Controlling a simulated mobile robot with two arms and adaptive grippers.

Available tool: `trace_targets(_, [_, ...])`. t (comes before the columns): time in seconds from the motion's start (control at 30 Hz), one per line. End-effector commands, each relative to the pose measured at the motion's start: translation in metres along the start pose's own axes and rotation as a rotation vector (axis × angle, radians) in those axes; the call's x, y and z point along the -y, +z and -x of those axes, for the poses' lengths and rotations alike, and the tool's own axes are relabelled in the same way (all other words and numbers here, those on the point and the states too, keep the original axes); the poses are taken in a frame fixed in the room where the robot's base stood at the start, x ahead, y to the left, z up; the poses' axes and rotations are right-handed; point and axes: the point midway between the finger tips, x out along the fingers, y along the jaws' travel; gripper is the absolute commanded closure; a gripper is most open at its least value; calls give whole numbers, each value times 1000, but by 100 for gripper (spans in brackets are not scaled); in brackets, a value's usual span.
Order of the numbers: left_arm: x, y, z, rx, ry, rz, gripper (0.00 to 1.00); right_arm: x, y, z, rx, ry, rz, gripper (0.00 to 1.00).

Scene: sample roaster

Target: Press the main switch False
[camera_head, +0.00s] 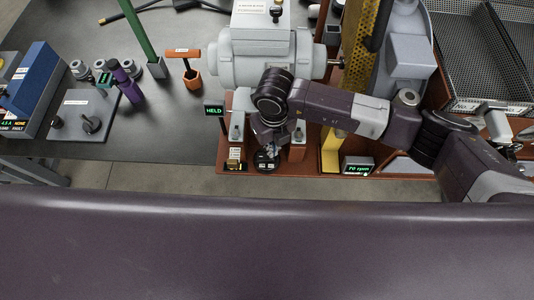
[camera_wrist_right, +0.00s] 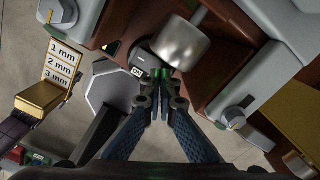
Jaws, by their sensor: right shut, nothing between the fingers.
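The main switch looks to be the dark part with a small "ON" label (camera_wrist_right: 137,71) in the right wrist view, on the front of the machine's brown base. A patch of green shows beside it at my fingertips. My right gripper (camera_wrist_right: 161,88) is shut and empty, its fingertips right at this switch; I cannot tell whether they touch it. In the head view my right gripper (camera_head: 268,149) points down at the base's front edge, and the arm hides much of what lies under it. The switch's position is unclear, as the fingers cover part of it. My left gripper is not in view.
A metal cylinder (camera_wrist_right: 181,42) stands close above the fingertips. A gold block marked 1, 2 and 3 mm (camera_wrist_right: 42,97) is at the left. In the head view a "HELD" display (camera_head: 214,111) and a "70 rpm" display (camera_head: 358,166) flank the gripper. The dark table (camera_head: 150,125) has free room at left.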

Motion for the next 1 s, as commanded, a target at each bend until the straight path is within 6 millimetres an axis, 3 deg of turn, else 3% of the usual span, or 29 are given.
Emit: trace_targets(1.0, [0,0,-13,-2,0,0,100,0,0,-14,0,0,0,100])
